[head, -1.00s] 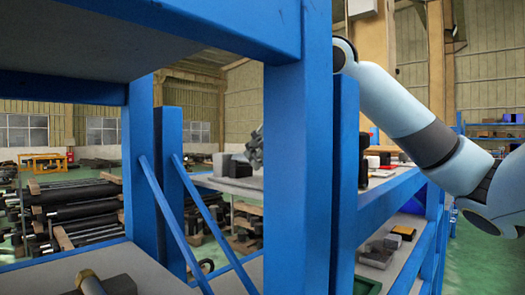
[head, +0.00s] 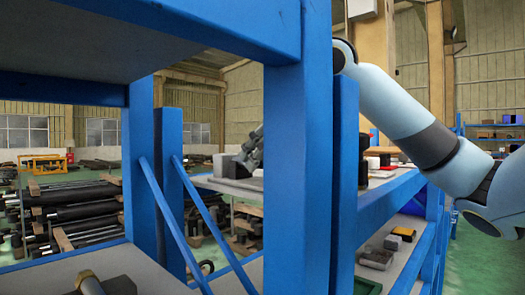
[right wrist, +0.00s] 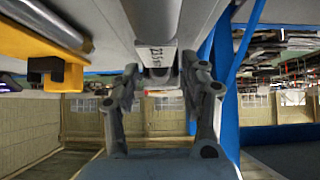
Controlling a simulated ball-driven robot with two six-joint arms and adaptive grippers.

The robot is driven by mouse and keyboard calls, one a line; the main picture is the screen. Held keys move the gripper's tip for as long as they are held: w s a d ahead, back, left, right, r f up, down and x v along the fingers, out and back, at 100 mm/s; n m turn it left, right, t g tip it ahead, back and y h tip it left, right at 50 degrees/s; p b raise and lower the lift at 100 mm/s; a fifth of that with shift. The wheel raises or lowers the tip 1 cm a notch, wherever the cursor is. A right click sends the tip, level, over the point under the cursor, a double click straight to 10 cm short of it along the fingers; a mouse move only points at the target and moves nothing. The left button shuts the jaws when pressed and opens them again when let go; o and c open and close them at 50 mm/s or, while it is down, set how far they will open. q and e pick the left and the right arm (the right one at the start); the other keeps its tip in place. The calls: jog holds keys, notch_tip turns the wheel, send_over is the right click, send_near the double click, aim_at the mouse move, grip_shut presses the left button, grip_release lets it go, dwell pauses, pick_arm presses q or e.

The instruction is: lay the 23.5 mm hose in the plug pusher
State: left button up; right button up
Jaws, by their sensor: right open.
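My right gripper (head: 246,158) reaches down behind the blue posts to a far shelf, beside small pale and dark blocks. In the right wrist view its two fingers (right wrist: 162,88) are spread apart. A grey piece with a printed label (right wrist: 155,52), which seems to include 23.5, lies just beyond and between the fingertips; I take it for the hose. The fingers are not closed on it. I cannot pick out the plug pusher for certain. My left gripper is not in view.
A blue post (head: 298,170) stands close in front and hides part of the right arm and shelf. A pale block (head: 221,165) and a dark block (head: 238,170) sit near the gripper. An orange holder (right wrist: 40,50) with a metal rod is at left in the wrist view.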

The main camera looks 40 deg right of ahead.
notch_tip(320, 180, up, 10)
dwell(0.5)
jog(key=shift+f, duration=0.1)
dwell(0.4)
